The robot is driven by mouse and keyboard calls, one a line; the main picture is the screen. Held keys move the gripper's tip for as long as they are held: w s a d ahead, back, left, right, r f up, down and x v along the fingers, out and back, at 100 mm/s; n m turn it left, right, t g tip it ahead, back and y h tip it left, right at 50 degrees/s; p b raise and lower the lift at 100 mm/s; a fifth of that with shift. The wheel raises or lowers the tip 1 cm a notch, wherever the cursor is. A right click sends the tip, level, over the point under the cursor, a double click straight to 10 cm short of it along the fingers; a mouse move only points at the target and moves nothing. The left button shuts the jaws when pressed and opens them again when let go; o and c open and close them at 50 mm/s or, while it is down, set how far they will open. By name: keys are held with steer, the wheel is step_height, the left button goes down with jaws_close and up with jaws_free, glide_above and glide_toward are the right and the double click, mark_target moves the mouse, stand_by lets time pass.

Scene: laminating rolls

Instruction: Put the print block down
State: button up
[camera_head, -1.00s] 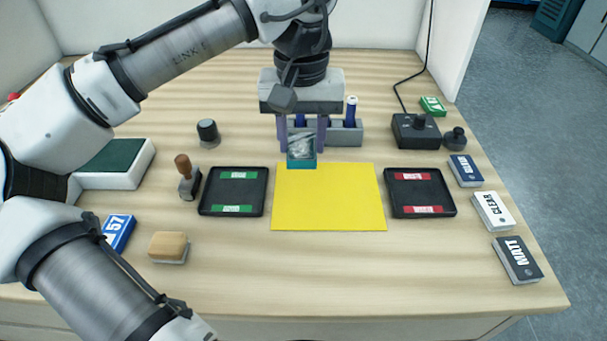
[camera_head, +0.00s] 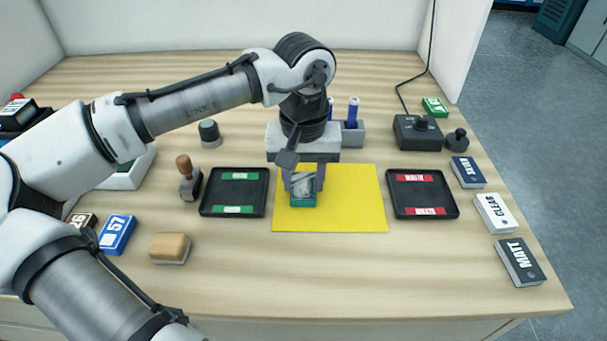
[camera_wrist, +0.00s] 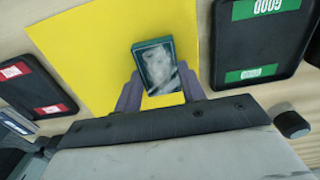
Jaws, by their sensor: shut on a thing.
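The print block (camera_head: 303,189) is a small teal block with a grey, marbled top. My gripper (camera_head: 303,182) is shut on it, with one purple finger on each side. The block is over the left part of the yellow sheet (camera_head: 350,200); I cannot tell whether it touches the sheet. In the wrist view the block (camera_wrist: 157,66) sits between my fingertips (camera_wrist: 158,90), over the yellow sheet (camera_wrist: 95,40).
A black tray with green labels (camera_head: 234,192) lies left of the sheet, and one with red labels (camera_head: 422,193) lies right. A wooden-handled stamp (camera_head: 188,178), a tan block (camera_head: 170,247) and several labelled boxes (camera_head: 495,213) stand farther out. The front of the table is clear.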

mark_target(303, 184)
steer(key=o, duration=1)
steer(key=shift+c, duration=0.2)
step_height(303, 184, up, 12)
steer(key=shift+r, duration=0.1)
